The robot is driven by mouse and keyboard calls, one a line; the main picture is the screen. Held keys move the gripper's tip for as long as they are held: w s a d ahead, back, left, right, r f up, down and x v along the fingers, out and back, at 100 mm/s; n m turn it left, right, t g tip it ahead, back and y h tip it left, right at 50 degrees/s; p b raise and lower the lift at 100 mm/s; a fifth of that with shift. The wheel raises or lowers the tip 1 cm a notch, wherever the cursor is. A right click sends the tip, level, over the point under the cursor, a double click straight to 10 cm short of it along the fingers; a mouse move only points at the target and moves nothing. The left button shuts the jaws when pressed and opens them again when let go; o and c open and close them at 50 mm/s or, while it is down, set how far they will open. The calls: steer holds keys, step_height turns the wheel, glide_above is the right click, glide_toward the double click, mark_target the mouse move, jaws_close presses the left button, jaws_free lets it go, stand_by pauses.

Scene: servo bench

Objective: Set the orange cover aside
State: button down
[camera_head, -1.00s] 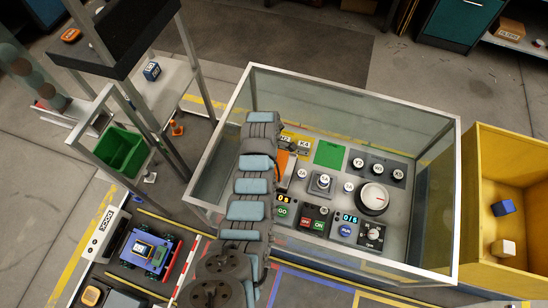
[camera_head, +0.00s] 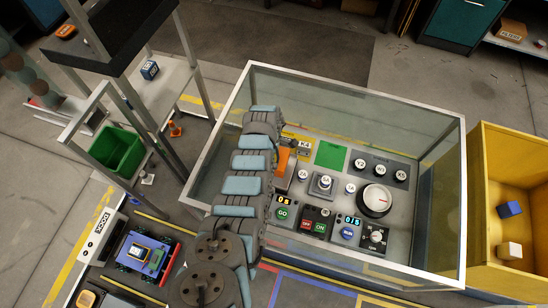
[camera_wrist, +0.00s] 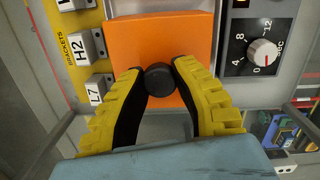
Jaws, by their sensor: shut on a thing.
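The orange cover (camera_wrist: 158,38) is a flat-faced orange block with a round black knob (camera_wrist: 159,80), at the top middle of the wrist view. My gripper (camera_wrist: 158,76) has its two yellow, black-lined fingers closed on that knob from both sides. In the head view, part of the orange cover (camera_head: 283,162) shows just right of my arm, near the left end of the grey control panel (camera_head: 327,180). My arm hides the rest of it and my fingers there. I cannot tell whether the cover touches the panel.
Glass walls with a metal rim (camera_head: 352,88) surround the panel. In the wrist view, a dial (camera_wrist: 262,52) lies right of the cover and labelled white blocks, one marked H2 (camera_wrist: 88,47), lie left. A yellow bin (camera_head: 524,140) stands at the right, a green bin (camera_head: 117,149) at the left.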

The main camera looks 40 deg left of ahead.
steer(key=shift+s+d+f+b, duration=0.1)
steer(key=shift+f+b, duration=0.45)
steer(key=shift+f, duration=0.85)
steer(key=shift+f, duration=0.1)
steer(key=c, duration=0.9)
jaws_free()
step_height(320, 180, up, 4)
steer(key=p, duration=0.2)
steer(key=shift+s+p, duration=0.1)
steer(key=shift+p, duration=0.2)
steer(key=shift+s+a+r+p, duration=0.15)
steer(key=shift+r+p, duration=0.55)
steer(key=shift+r, duration=1.35)
steer(key=shift+s+a+r+p, duration=0.15)
steer(key=shift+r+p, duration=0.5)
steer(key=shift+r, duration=1.35)
steer(key=shift+r, duration=0.1)
